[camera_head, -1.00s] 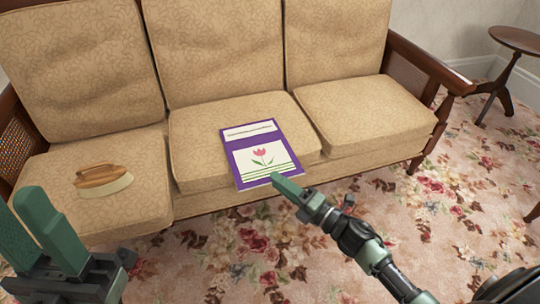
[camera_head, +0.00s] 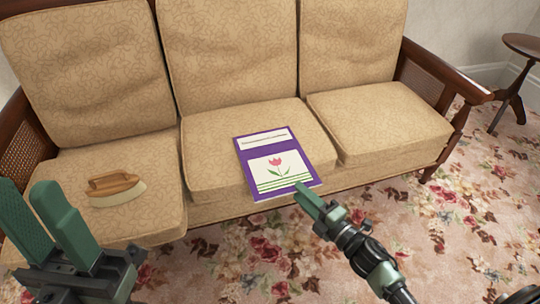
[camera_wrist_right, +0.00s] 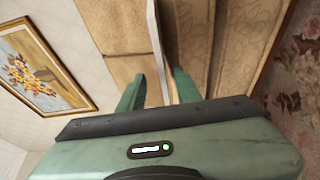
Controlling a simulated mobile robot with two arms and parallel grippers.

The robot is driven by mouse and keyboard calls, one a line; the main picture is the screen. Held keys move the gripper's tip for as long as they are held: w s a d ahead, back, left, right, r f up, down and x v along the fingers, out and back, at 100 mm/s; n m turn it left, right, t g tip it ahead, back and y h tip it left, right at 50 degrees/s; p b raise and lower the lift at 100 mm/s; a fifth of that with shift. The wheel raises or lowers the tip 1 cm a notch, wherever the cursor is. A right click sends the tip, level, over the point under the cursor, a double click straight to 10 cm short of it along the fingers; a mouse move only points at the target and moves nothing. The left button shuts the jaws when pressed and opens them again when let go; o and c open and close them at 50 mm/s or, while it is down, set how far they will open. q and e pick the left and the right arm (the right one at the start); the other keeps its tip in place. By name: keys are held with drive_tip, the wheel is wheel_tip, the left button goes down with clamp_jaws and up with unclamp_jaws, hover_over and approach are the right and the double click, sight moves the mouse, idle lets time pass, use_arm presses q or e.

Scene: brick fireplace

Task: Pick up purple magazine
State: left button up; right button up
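The purple magazine (camera_head: 247,176), with a pink tulip on its white cover panel, lies on the middle seat cushion, its near edge at the cushion's front. My right gripper (camera_head: 304,191) is at the magazine's near right edge. In the right wrist view the magazine is seen edge-on as a thin pale strip (camera_wrist_right: 155,40). It runs between the two spread fingers of the right gripper (camera_wrist_right: 157,90), with a visible gap on the left side. My left gripper (camera_head: 47,212) is at the lower left, fingers apart and empty, in front of the sofa.
The sofa (camera_head: 345,57) has a wooden arm on the right. A small round wooden table (camera_head: 524,45) stands at the far right. The flowered carpet (camera_head: 440,230) is clear on the right.

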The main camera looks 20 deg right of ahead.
sight(285, 177)
drive_tip(key=x, duration=0.2)
drive_tip(key=b+x, duration=0.1)
drive_tip(key=x, duration=0.1)
drive_tip(key=b+x, duration=0.1)
drive_tip(key=x, duration=0.2)
drive_tip(key=shift+d+f, duration=0.15)
drive_tip(key=shift+f, duration=0.15)
drive_tip(key=shift+w+a+r+b, duration=0.1)
drive_tip(key=shift+w+a+b, duration=0.2)
drive_tip(key=shift+w, duration=0.25)
clamp_jaws()
idle(0.6)
